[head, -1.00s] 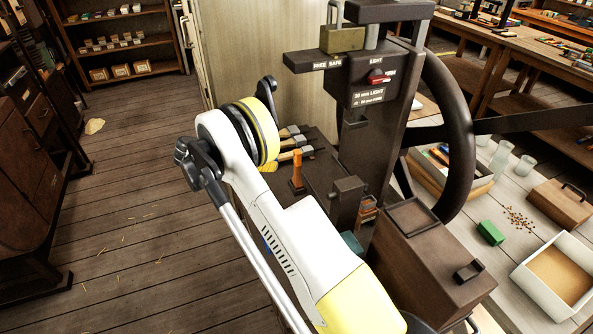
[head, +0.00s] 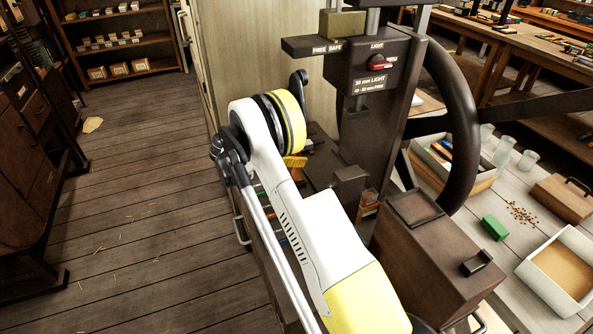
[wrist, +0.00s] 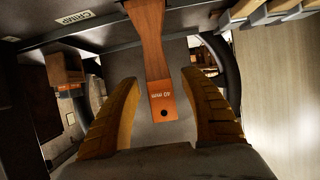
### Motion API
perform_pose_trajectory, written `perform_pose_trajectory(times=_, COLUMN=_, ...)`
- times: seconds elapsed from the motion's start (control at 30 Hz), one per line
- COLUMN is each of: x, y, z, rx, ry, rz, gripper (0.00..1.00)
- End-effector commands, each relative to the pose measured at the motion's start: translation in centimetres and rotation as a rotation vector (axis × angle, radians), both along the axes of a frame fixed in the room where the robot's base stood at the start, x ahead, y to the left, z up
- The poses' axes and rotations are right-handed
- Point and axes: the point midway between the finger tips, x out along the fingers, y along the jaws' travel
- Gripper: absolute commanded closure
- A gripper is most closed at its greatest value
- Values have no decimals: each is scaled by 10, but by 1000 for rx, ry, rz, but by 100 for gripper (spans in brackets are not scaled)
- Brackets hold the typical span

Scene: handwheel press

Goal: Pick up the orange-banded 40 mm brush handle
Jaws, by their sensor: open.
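The orange-banded brush handle (wrist: 161,101) is in the wrist view. It is a flat brown-orange wooden piece with an upside-down "40 mm" mark and a dark hole near its end. My gripper (wrist: 160,84) is open, with one ribbed yellow finger on each side of the handle. Gaps show between the handle and both fingers.
The dark press (head: 370,82) with its large handwheel (head: 464,130) stands just right of my arm. A dark box (head: 418,245) sits in front of it. Other wooden handles (wrist: 275,10) lie at upper right in the wrist view.

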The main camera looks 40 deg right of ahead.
Motion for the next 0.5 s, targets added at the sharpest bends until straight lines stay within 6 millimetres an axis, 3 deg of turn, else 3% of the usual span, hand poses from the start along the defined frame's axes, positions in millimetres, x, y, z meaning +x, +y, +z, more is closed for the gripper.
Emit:
perform_pose_trajectory(times=0.17, x=0, y=0, z=1, rx=0, ry=0, rz=1, gripper=49)
perform_pose_trajectory(times=0.33, x=0, y=1, z=1, rx=0, ry=0, rz=0, gripper=100)
perform_pose_trajectory(times=0.5, x=0, y=1, z=1, rx=0, ry=0, rz=0, gripper=100)
